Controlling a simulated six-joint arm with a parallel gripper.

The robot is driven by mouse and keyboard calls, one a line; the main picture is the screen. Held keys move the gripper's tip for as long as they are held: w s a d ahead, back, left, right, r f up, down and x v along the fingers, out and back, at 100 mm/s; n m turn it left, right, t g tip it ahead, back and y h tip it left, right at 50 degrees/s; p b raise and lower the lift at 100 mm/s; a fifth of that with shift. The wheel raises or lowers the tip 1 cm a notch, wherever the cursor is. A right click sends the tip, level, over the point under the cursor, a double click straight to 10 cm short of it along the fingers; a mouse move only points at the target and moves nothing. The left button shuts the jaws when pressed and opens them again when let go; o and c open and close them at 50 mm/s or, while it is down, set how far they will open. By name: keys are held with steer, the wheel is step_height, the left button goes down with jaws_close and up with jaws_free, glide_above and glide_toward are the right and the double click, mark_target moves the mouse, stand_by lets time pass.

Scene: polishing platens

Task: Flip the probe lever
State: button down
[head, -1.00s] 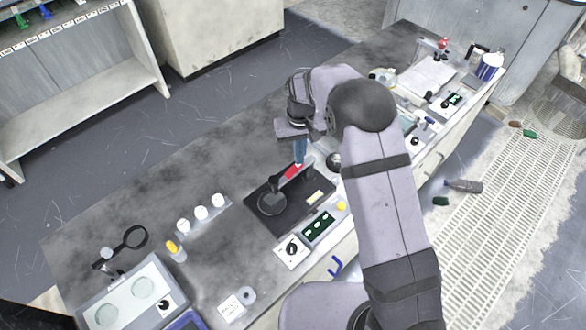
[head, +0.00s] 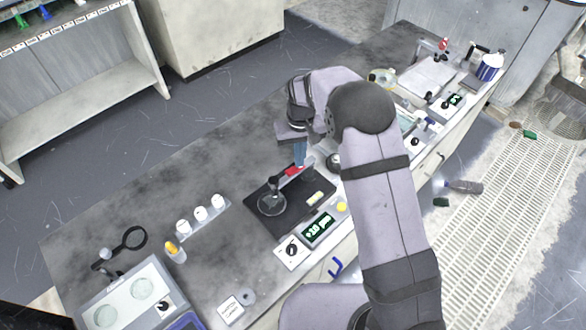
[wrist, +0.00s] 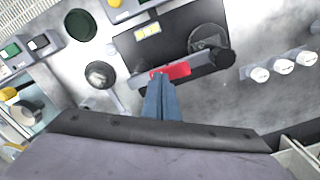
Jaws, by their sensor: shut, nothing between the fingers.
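The probe lever is a grey bar with a red section (wrist: 172,70) and a black round end (wrist: 222,57) in the wrist view. The red section also shows in the head view (head: 291,171). The bar lies along the edge of a black base plate (head: 254,217), with its black end beside a round clear disc (head: 271,204). My gripper (wrist: 160,76) is shut and empty, its blue fingertips at the near end of the red section. In the head view my gripper (head: 300,162) points down there. I cannot tell whether the tips touch the lever.
A green display (head: 319,227) and a knob box (head: 292,250) stand along the plate's front. The bench behind the plate is clear.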

step_height(320, 180, up, 7)
steer(key=p, duration=0.5)
stand_by(0.3)
stand_by(0.4)
steer(key=s+d+f+g, duration=0.1)
steer(key=s+d+f, duration=0.15)
steer(key=s, duration=0.65)
steer(key=s+d+f+g, duration=0.2)
steer(key=s+d, duration=0.2)
steer(key=s, duration=0.5)
steer(key=s+d+r+m, duration=0.1)
steer(key=s+d+r, duration=0.55)
steer(key=s, duration=0.45)
steer(key=w+d+r+m+t, duration=0.2)
steer(key=w+r+t, duration=0.1)
steer(key=r, duration=0.2)
steer(key=shift+d, duration=0.2)
